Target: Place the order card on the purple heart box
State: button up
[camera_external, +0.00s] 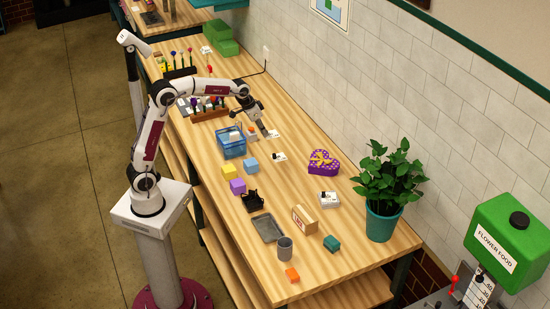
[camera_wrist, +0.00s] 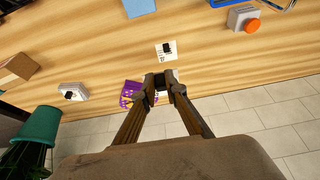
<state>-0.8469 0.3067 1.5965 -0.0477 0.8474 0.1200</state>
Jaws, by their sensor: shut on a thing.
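My gripper (camera_wrist: 160,82) is shut on the dark block of a small white card, which I take as the order card (camera_wrist: 163,94); it is mostly hidden by the fingers. In the outside view my gripper (camera_external: 268,132) holds this card (camera_external: 274,134) above the far side of the table. The purple heart box (camera_external: 323,162) with yellow trim sits near the wall, to the right of my gripper and nearer the camera. In the wrist view the heart box (camera_wrist: 129,93) is just left of the fingers, partly hidden. A similar white card (camera_external: 279,157) with a black block lies on the table.
A blue basket (camera_external: 231,143) and several coloured cubes stand left of the heart box. A white device (camera_external: 328,199), a wooden box (camera_external: 304,219) and a potted plant (camera_external: 384,185) stand nearer the camera. The wall (camera_external: 400,95) bounds the table's back. Bare wood surrounds the heart box's left side.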

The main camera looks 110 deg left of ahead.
jog(key=s+a+f+n+g+y, duration=0.1)
jog(key=s+a+n, duration=0.4)
jog(key=s+a, duration=1.65)
jog(key=shift+s+d+f, duration=0.2)
jog(key=shift+f, duration=0.65)
jog(key=shift+s+d+f, duration=0.15)
jog(key=shift+d+f, duration=0.1)
jog(key=shift+f, duration=0.65)
jog(key=shift+s+d+f, duration=0.2)
jog(key=shift+f, duration=0.65)
jog(key=shift+f, duration=2.45)
jog(key=shift+f, duration=0.15)
jog(key=shift+f, duration=2.4)
jog(key=shift+f, duration=0.15)
